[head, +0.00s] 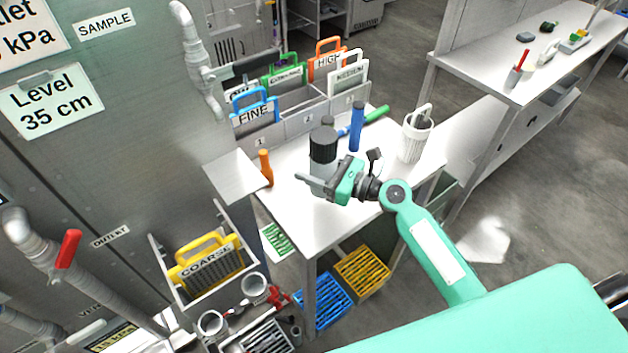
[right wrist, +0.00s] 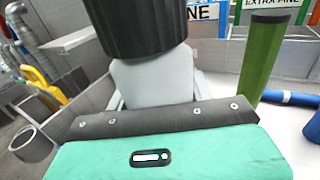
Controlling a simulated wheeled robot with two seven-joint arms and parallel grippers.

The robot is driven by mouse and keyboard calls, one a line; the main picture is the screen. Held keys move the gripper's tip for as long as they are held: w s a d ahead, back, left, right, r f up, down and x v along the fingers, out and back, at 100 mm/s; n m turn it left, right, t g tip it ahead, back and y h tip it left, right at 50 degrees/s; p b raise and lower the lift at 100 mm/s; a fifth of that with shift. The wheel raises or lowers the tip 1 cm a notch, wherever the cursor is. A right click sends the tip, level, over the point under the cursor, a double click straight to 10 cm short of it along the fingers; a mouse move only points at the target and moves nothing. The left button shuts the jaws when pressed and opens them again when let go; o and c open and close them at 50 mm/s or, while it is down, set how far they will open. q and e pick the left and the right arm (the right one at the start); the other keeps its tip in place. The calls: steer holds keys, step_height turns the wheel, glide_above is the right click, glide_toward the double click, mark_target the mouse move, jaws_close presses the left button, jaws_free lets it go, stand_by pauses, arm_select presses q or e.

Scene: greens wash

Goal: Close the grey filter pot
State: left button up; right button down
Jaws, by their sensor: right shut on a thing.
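The grey filter pot (head: 318,172) stands upright at the near part of the white table. A wide black ribbed lid (head: 323,146) sits on top of it. I cannot tell whether the lid is tight. My right gripper (head: 324,184) comes in from the right and is shut on the pot's grey body, below the lid. In the right wrist view the grey body (right wrist: 152,82) is between the fingers, with the black lid (right wrist: 137,25) above. The pot's lower part is hidden there by my gripper. My left gripper is not in view.
A white ribbed container (head: 415,138) stands at the right. A rack of labelled screens (head: 300,122) lines the table's back.

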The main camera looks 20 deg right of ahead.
step_height(320, 180, down, 4)
steer(key=shift+r+b, duration=0.15)
steer(key=shift+b, duration=0.3)
steer(key=shift+f, duration=0.25)
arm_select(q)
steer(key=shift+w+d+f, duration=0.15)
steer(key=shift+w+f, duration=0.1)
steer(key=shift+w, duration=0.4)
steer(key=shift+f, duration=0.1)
arm_select(e)
steer(key=shift+f, duration=0.1)
steer(key=c, duration=0.6)
jaws_free()
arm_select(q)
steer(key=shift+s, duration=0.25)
arm_select(e)
steer(key=shift+o, duration=0.2)
